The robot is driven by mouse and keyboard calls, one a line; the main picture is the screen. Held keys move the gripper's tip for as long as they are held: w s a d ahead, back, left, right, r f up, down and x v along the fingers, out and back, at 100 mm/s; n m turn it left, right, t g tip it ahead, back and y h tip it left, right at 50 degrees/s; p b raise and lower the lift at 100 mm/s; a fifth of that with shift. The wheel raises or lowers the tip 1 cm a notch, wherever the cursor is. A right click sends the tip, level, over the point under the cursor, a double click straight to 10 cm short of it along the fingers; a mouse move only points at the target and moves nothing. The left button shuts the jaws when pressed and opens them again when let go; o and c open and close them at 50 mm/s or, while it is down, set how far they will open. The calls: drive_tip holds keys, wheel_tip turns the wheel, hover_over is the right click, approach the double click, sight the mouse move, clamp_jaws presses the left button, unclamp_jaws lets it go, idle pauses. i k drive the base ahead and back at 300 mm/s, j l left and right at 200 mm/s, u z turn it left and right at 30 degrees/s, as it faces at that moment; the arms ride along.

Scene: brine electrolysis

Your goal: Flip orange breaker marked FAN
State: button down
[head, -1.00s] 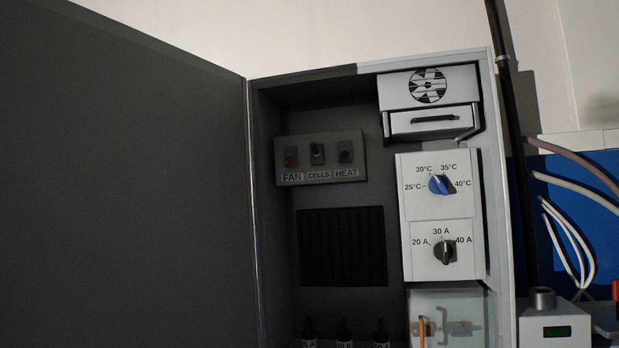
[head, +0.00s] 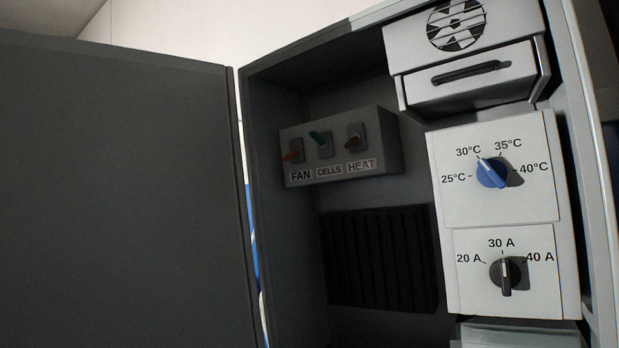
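My gripper is not in view.
The open grey cabinet door (head: 115,200) fills the left side. A dark ribbed vent (head: 380,258) is below the breakers. To the right are a fan drawer (head: 470,75), a blue temperature knob (head: 492,173) and a black current knob (head: 506,273). Space before the breakers looks clear.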

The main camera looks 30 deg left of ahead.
sight(291, 155)
drive_tip(key=i+j, duration=0.2)
drive_tip(key=i, duration=0.35)
drive_tip(key=i+j, duration=0.15)
drive_tip(key=i, duration=0.4)
drive_tip(key=i+j+u, duration=0.1)
drive_tip(key=i, duration=0.45)
drive_tip(key=k+j, duration=0.05)
drive_tip(key=j, duration=0.05)
